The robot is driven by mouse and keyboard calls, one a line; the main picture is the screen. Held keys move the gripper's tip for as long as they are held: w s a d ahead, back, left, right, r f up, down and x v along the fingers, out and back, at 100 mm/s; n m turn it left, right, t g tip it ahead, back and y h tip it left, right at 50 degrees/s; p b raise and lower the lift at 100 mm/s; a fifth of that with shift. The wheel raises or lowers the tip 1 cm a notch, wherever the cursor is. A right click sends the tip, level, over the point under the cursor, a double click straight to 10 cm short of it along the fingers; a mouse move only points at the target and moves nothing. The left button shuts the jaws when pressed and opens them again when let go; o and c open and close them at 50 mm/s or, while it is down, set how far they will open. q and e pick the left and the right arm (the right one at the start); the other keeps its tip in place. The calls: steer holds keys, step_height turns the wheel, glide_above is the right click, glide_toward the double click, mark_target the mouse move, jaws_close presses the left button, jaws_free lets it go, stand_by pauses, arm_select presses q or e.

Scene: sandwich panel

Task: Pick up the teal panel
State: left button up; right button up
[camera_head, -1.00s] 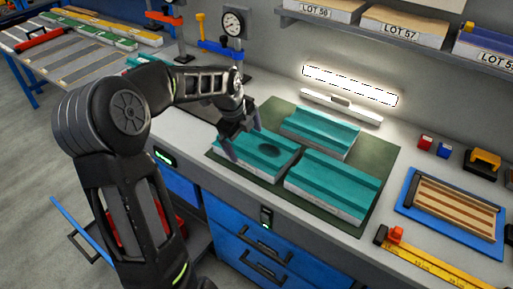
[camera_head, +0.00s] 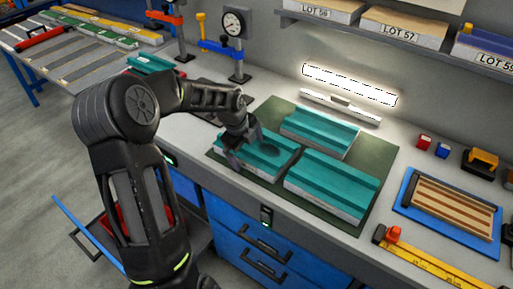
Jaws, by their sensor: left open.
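Three teal-topped panels with pale sides lie on a dark green mat (camera_head: 376,172). The left panel (camera_head: 268,165) has a dark round patch on its top. The back panel (camera_head: 320,130) and the front right panel (camera_head: 330,182) have stepped teal tops. My left gripper (camera_head: 246,150) is open, with its fingers pointing down at the left end of the left panel. I cannot tell whether the fingers touch the panel. My right gripper is not in view.
A lit lamp bar (camera_head: 350,85) is on the wall behind the mat. A dial gauge stand (camera_head: 235,45) stands at the back left. A blue tray (camera_head: 408,203) with a striped panel and a yellow ruler (camera_head: 430,264) lie at the right. Shelf boxes hang above.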

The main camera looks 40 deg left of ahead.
arm_select(q)
steer(key=shift+c, duration=0.4)
steer(key=shift+s+d, duration=0.1)
steer(key=shift+s, duration=0.05)
steer(key=c, duration=1.8)
jaws_close()
